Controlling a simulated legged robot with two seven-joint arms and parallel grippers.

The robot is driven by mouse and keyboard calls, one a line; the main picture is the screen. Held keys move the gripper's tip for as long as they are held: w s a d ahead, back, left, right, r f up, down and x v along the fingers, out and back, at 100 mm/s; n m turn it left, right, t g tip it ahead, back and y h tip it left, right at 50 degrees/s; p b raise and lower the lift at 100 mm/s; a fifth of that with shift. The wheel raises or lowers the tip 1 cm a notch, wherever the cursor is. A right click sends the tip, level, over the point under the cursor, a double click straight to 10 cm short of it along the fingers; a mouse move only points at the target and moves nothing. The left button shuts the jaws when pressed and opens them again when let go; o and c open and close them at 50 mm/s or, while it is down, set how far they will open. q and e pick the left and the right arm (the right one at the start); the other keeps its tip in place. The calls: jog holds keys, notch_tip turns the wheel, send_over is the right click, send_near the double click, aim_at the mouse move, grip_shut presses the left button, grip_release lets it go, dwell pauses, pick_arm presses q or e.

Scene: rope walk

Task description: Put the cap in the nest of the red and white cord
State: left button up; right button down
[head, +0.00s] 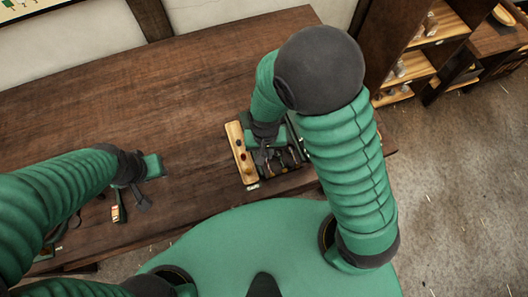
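My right gripper (267,152) points down over a dark tray of several compartments (293,158), beside a light wooden strip (248,166) with small round spots on it. My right arm hides part of this tray, and I cannot tell whether the fingers are open. My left gripper (139,200) hangs low over the left part of the table. A small thing with an orange and pale band (118,213) is beside its fingers; I cannot tell whether they touch. I cannot make out the cap or a red and white cord for certain.
The dark wooden table (190,80) is bare across its back and middle. A small pale label (253,187) is at the near end of the wooden strip. A shelf (418,65) with small items stands beyond the table's right end. Stone floor (460,180) is at the right.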

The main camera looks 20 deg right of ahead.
jog(key=shift+w+d+f, duration=0.1)
jog(key=shift+w+f, duration=0.05)
jog(key=shift+w, duration=0.35)
jog(key=shift+w+d+f, duration=0.1)
jog(key=shift+w+f, duration=0.05)
jog(key=shift+w, duration=0.3)
jog(key=shift+w+d+f+b, duration=0.15)
jog(key=shift+w+f+b, duration=0.05)
jog(key=shift+w+b, duration=0.15)
jog(key=f+b, duration=0.1)
jog(key=b, duration=0.1)
jog(key=f+b, duration=0.1)
jog(key=f, duration=0.1)
jog(key=shift+s+d+f+b, duration=0.1)
jog(key=shift+s+f+b, duration=0.1)
jog(key=shift+b, duration=0.15)
jog(key=shift+r, duration=0.3)
jog(key=shift+a+f, duration=0.2)
jog(key=shift+f, duration=0.05)
jog(key=shift+d+f, duration=0.1)
jog(key=shift+f, duration=0.3)
jog(key=c, duration=1.4)
grip_release()
jog(key=shift+o, duration=0.2)
jog(key=shift+r, duration=0.1)
